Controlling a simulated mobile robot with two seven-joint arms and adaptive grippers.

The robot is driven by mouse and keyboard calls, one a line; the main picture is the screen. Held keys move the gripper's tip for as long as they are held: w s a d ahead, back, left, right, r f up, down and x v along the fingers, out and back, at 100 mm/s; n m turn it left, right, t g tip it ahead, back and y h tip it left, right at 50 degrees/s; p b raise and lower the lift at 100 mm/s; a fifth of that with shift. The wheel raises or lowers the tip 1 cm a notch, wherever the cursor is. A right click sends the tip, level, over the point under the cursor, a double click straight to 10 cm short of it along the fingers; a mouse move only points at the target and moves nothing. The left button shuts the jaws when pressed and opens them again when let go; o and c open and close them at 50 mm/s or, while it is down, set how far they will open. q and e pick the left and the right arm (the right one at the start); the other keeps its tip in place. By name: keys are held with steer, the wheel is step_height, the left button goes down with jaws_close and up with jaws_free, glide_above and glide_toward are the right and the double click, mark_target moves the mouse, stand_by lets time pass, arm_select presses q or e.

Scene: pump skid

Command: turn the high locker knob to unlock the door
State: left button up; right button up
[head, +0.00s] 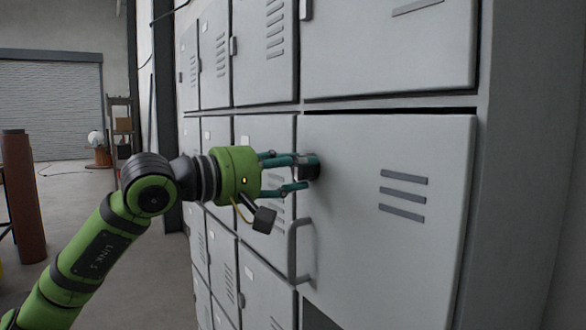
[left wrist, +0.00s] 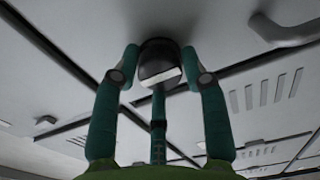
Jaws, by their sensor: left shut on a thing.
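The locker door (head: 420,250) is a light grey panel with slots, standing in the middle row. Its dark round knob (head: 313,171) is at the door's left edge, above the bar handle (head: 296,250). In the left wrist view the knob (left wrist: 160,65) shows a pale stripe across its face. My left gripper (head: 304,172) reaches in from the left and is shut on the knob. The left wrist view shows its teal fingers (left wrist: 160,68) on either side of the knob. My right gripper is out of view.
More grey locker doors stand above (head: 390,50), below and to the left. The bar handle also shows close to the knob in the left wrist view (left wrist: 285,30). A brown cylinder (head: 23,195) stands at the far left. Open floor lies left of the lockers.

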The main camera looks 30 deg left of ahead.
mark_target(297, 168)
arm_select(q)
steer(key=shift+a+r, duration=0.1)
steer(key=o, duration=1)
steer(key=shift+o, duration=0.8)
steer(key=shift+w, duration=0.25)
steer(key=shift+s, duration=0.15)
steer(key=shift+s+a+f, duration=0.25)
steer(key=shift+s+a, duration=0.2)
steer(key=shift+s, duration=0.2)
steer(key=shift+s+r, duration=0.15)
steer(key=shift+s, duration=0.85)
steer(key=shift+s+a, duration=0.5)
steer(key=v, duration=0.2)
steer(key=shift+s+a, duration=0.1)
steer(key=shift+s, duration=0.2)
